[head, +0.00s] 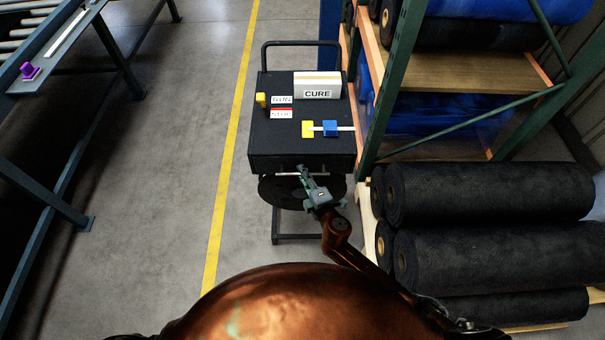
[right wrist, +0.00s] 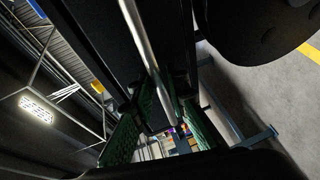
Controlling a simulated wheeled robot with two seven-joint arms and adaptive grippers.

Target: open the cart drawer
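The black cart (head: 262,135) stands upright ahead of me. Its drawer front, on the side facing me, looks flush with the cart body. A thin silver handle bar (head: 287,175) runs across that front; it also shows as a pale bar (right wrist: 140,35) in the right wrist view. My right gripper (head: 303,174) is at the handle. In the right wrist view its two green-padded fingers (right wrist: 165,125) are apart, with the bar running into the space between them. I cannot tell whether either pad touches the bar. My left gripper is out of view.
On the cart top are a CURE box (head: 317,91), small labels, a yellow block (head: 308,129) and a blue block (head: 330,128). A rack with black rolls (head: 490,190) stands close on the right. A roller conveyor (head: 60,50) is at left. Floor between is clear.

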